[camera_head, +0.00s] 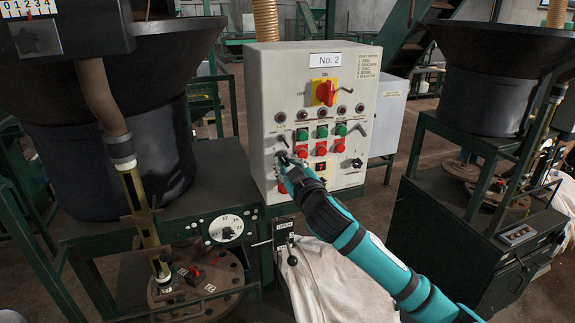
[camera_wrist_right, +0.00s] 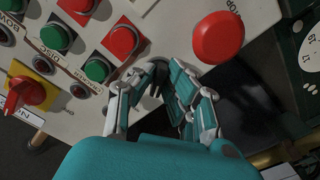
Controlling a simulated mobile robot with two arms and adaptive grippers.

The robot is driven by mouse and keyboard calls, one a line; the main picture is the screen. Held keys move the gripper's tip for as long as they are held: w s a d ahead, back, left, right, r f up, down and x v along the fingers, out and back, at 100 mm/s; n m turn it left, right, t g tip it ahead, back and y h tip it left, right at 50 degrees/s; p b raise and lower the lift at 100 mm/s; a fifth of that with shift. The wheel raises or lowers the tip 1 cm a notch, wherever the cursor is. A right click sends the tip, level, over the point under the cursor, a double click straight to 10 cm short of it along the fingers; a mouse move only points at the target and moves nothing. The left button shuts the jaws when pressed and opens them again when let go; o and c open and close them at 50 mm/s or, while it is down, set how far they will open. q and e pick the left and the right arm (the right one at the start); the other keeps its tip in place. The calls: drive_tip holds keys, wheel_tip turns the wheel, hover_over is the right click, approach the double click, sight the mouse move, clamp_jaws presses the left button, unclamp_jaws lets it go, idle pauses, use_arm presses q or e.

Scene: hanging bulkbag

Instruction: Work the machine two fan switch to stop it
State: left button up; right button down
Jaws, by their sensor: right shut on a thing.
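The machine two control panel (camera_head: 262,75) is a cream box labelled "No. 2", in the middle of the head view. My right gripper (camera_head: 284,158) reaches its lower left front. It is shut on a small dark switch there, taken to be the fan switch; the fingers hide most of it, and its setting cannot be read. In the right wrist view my right gripper (camera_wrist_right: 158,88) has its fingers around this dark switch, beside red and green buttons. My left gripper is not in view.
A red rotary main switch (camera_head: 324,92) on a yellow plate sits above rows of green and red buttons. Another black knob (camera_head: 357,162) is at the panel's lower right. Large dark bowls (camera_head: 110,150) flank the panel. A black-knobbed lever (camera_head: 292,260) stands below it.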

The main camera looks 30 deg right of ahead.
drive_tip(key=c, duration=1.4)
unclamp_jaws()
drive_tip(key=shift+o, duration=0.2)
drive_tip(key=v, duration=1.2)
